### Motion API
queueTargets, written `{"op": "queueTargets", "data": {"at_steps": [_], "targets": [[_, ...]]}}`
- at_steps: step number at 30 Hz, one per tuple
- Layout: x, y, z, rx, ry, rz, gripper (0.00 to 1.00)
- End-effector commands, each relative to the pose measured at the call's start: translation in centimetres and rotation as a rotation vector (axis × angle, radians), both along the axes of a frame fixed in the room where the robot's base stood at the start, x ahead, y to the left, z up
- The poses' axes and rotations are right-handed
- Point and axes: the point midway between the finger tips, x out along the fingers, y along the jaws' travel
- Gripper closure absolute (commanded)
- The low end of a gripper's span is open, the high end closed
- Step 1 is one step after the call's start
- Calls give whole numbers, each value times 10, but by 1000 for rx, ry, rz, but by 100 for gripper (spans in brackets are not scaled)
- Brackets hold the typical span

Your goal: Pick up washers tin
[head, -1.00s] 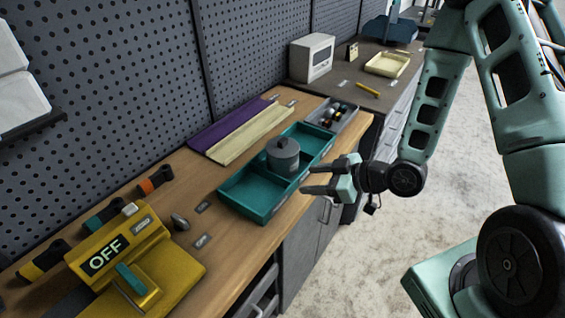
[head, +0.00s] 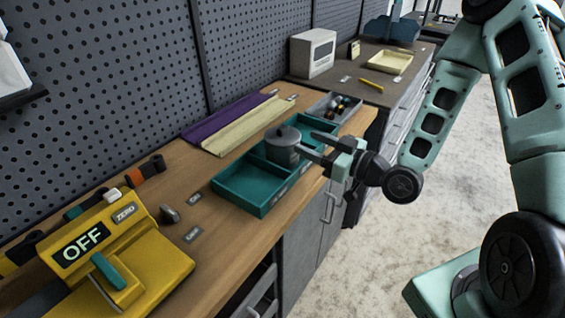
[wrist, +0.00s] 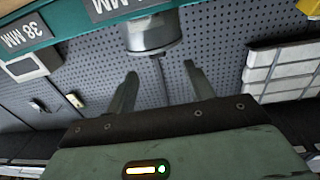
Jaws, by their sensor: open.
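The washers tin appears to be the grey round lidded tin (head: 283,146) standing upright on the divider area of a teal tray (head: 248,199). My gripper (head: 311,147) is at the right of the tin with its fingers pointing towards it, open and empty. In the wrist view the tin (wrist: 152,36) is ahead of the open fingers (wrist: 160,85), with a gap between the fingertips and the tin. No label naming the tin is readable.
A yellow device reading OFF (head: 130,254) stands at the front left of the bench. Purple and cream strips (head: 240,123) lie behind the tray. A grey bin (head: 335,106) with small items is beyond it. The teal tray's left compartment looks empty.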

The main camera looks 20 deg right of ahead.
Motion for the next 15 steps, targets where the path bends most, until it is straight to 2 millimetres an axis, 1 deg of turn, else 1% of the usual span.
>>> {"op": "queueTargets", "data": {"at_steps": [1,5,9,10,12,15], "targets": [[3,1,-6,-2,-4,-1,47],[10,6,-6,-3,-3,0,47],[16,12,-4,-2,-1,0,47],[21,16,1,1,1,2,47],[29,20,2,2,1,2,47],[34,23,1,1,3,0,47]]}}
